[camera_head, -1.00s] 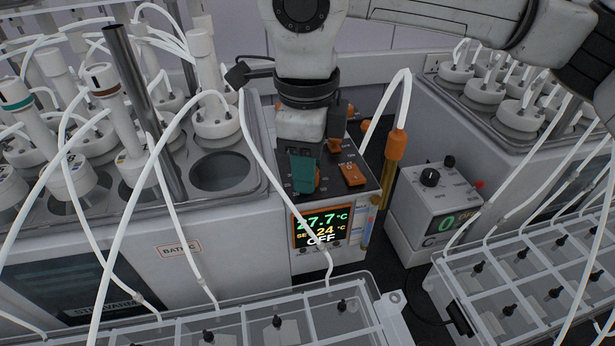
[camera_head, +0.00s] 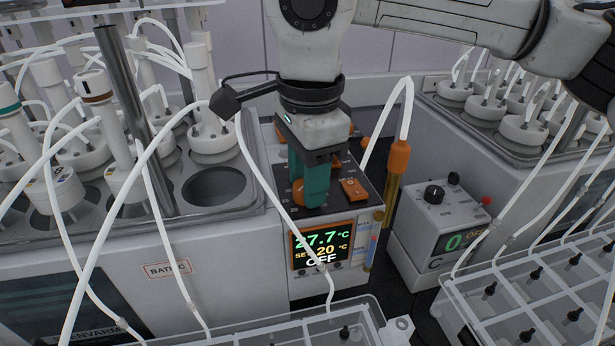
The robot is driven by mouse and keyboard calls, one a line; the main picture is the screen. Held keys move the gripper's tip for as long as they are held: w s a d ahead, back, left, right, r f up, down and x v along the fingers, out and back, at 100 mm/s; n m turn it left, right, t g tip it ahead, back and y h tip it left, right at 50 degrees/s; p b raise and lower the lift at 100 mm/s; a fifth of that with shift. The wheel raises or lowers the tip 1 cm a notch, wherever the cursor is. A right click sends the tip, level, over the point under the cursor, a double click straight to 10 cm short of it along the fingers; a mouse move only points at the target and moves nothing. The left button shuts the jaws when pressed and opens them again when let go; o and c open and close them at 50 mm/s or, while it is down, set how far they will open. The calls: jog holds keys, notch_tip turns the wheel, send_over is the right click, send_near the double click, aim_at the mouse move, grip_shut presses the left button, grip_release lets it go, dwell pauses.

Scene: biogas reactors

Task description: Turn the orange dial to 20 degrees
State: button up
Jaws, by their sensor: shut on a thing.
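The orange dial (camera_head: 298,193) sits on the dark sloped top panel of the thermostat unit (camera_head: 286,226), mostly hidden by my gripper's fingers. My gripper (camera_head: 310,198) has green fingers pointing down onto that panel and is shut on the dial. The unit's display (camera_head: 322,246) reads 27.7 °C in green, a set value of 20 °C in yellow, and OFF in white.
An orange rocker switch (camera_head: 353,189) lies just right of the fingers. An orange-capped tube (camera_head: 398,158) stands right of the unit. A grey control box (camera_head: 446,214) is further right. White hoses cross in front, and reactor bottles crowd the left bath.

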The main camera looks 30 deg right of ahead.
jog(key=shift+w, duration=0.1)
dwell(0.3)
jog(key=o, duration=1)
jog(key=shift+r, duration=0.1)
jog(key=r, duration=1)
jog(key=shift+s+r, duration=0.3)
jog(key=shift+s, duration=0.05)
